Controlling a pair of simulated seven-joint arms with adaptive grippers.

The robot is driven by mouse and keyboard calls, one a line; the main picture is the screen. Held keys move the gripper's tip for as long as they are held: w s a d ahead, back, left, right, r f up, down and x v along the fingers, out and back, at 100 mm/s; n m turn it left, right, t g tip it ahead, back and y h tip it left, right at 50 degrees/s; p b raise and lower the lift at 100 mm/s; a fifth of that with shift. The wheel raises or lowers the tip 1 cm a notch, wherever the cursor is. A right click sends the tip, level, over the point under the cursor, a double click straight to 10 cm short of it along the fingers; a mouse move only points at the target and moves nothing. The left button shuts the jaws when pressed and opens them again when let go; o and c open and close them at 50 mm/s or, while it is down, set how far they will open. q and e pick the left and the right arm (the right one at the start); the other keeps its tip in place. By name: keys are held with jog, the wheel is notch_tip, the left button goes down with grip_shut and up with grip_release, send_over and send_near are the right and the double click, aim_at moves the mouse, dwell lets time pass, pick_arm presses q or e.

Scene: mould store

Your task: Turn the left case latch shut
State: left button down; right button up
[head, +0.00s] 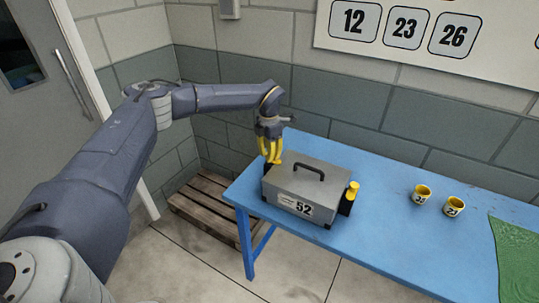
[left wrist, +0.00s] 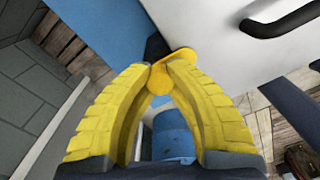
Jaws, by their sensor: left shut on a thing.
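The grey case (head: 310,182) stands on the blue table, with a dark handle on its lid and a label reading 52. My left gripper (head: 272,158) has yellow fingers and is at the case's left end. In the left wrist view its fingertips (left wrist: 168,68) are shut on the yellow left case latch (left wrist: 176,60). In the head view the fingers hide this latch. Another yellow latch (head: 352,190) shows at the case's right end, on a black mount. My right gripper is not in view.
A green mat (head: 518,262) lies at the right end. A wooden pallet (head: 205,208) is on the floor at left.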

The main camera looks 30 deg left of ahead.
pick_arm(q)
jog(key=shift+s+f, duration=0.1)
jog(key=shift+s, duration=0.05)
jog(key=c, duration=1.1)
grip_release()
notch_tip(320, 180, up, 12)
jog(key=shift+a+r, duration=0.1)
jog(key=shift+a, duration=0.05)
